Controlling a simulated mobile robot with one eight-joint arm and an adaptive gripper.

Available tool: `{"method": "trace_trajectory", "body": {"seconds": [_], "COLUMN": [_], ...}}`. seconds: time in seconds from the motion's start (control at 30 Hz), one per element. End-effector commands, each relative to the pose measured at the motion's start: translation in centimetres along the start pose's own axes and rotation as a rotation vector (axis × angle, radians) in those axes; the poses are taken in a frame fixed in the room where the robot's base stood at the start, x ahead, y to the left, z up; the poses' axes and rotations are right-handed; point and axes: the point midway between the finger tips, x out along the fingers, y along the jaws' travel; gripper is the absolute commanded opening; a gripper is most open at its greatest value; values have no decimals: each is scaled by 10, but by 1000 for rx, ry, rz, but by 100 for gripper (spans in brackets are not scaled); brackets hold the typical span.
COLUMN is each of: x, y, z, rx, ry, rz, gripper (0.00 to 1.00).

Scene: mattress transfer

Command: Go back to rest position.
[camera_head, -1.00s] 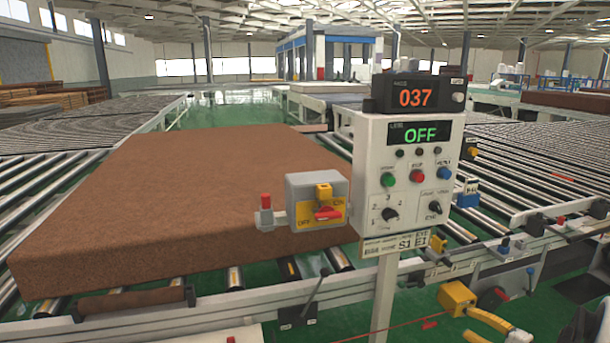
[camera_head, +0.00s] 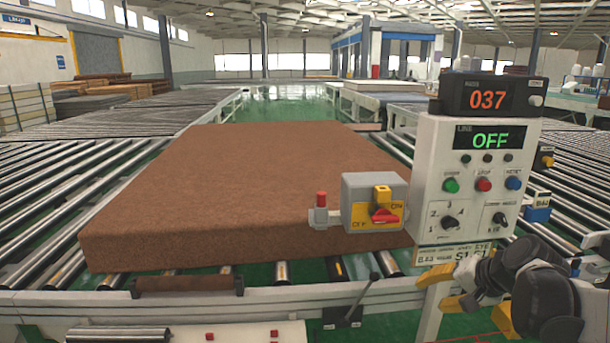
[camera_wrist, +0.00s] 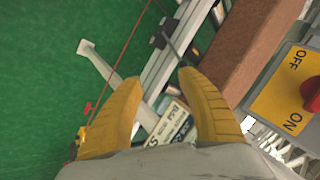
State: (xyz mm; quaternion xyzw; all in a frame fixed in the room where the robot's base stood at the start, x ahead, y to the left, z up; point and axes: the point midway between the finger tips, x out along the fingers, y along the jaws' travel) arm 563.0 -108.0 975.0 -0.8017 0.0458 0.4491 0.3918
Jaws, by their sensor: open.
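My gripper (camera_head: 446,290) is at the lower right of the head view, just below the front of the control panel (camera_head: 427,190). Its two yellow fingers are apart with nothing between them in the wrist view (camera_wrist: 159,80). The panel's displays read 037 and OFF. A grey switch box (camera_head: 360,190) with a yellow plate and a red knob stands left of the panel, and it also shows at the right of the wrist view (camera_wrist: 290,85), apart from the fingers. The brown mattress (camera_head: 250,180) lies flat on the roller conveyor behind the box.
Roller conveyors (camera_head: 60,205) run along both sides of the mattress. A metal rail (camera_head: 250,298) crosses in front, with a black lever (camera_head: 362,300) on it. Green floor (camera_head: 390,325) shows below the rail. A small red button post (camera_head: 320,205) stands left of the switch box.

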Motion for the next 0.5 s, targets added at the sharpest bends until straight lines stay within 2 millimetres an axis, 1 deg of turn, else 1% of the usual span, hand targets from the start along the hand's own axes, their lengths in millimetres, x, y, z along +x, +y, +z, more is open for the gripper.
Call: {"method": "trace_trajectory", "body": {"seconds": [0.03,0.1,0.17,0.2,0.3,0.4,0.5], "x": [-11,-26,-38,-46,-65,-80,-89], "y": [-12,-20,-25,-26,-24,-16,-7], "z": [25,55,80,97,136,167,189], "rx": [-61,-152,-231,-285,-422,-548,-651], "ry": [-4,-3,0,3,15,30,46], "rz": [28,73,109,132,183,225,255], "gripper": [46,46,46,46,46,46,46]}}
